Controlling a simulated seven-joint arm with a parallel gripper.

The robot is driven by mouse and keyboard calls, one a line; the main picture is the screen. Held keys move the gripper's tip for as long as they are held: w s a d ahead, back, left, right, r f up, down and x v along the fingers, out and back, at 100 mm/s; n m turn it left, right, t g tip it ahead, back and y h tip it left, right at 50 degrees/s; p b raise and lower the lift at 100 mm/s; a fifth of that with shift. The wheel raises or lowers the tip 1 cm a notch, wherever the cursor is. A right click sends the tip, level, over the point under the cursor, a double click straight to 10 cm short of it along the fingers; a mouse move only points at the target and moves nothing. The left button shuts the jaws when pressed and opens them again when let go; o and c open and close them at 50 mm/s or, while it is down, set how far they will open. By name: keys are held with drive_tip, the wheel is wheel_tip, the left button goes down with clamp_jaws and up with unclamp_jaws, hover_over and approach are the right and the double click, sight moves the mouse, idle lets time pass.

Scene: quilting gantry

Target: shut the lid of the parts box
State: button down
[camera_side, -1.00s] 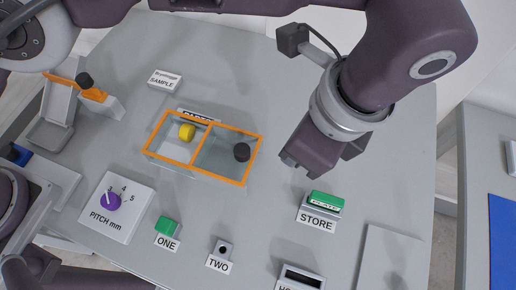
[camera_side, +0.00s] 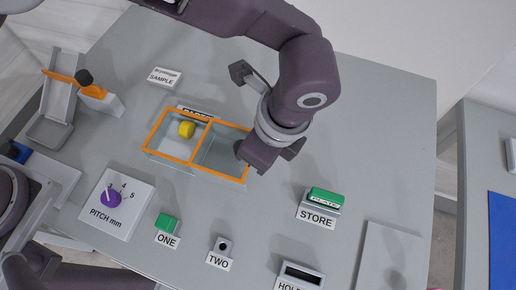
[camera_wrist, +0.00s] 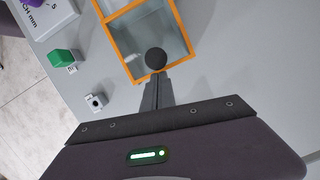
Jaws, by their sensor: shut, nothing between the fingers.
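The parts box (camera_side: 209,119) has an orange rim and two halves. A yellow piece (camera_side: 187,129) shows in its left half, which looks uncovered. A clear greyish lid (camera_side: 216,148) appears to lie over the right half. Its round dark knob (camera_wrist: 156,58) shows in the wrist view; in the side view my gripper hides it. My gripper (camera_side: 248,160) is shut and empty at the box's right end. In the wrist view its fingertips (camera_wrist: 157,76) are right by the knob, on the box's outer-end side. I cannot tell whether they touch it.
Behind the box stands a label (camera_side: 196,110), partly hidden, and a SAMPLE block (camera_side: 164,77). In front are the PITCH dial (camera_side: 111,197), button ONE (camera_side: 167,224), socket TWO (camera_side: 222,247) and the STORE block (camera_side: 325,199).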

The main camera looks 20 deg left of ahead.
sight(201, 144)
drive_tip(key=a, duration=1.2)
